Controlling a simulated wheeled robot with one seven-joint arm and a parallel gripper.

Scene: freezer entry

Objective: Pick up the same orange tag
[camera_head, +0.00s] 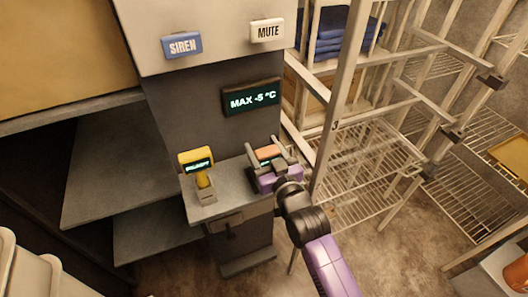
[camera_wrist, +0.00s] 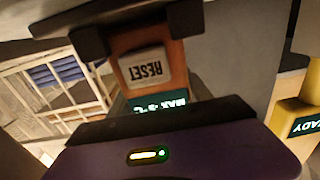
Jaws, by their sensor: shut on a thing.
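The orange tag (camera_head: 268,152) is between the fingers of my gripper (camera_head: 266,160), above the right part of the grey ledge. In the wrist view the orange tag (camera_wrist: 175,75) bears a pale plate reading RESET, upside down. My gripper, purple with dark fingers, is shut on the tag. The dark fingers partly cover the tag's top in the wrist view. I cannot tell whether the tag touches the ledge.
A yellow device (camera_head: 197,168) with a lit screen stands on the ledge (camera_head: 232,185) to the left. A MAX -5 °C display (camera_head: 251,97) hangs on the column behind, below SIREN (camera_head: 182,45) and MUTE (camera_head: 267,32) plates. Wire racks (camera_head: 365,155) stand close on the right.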

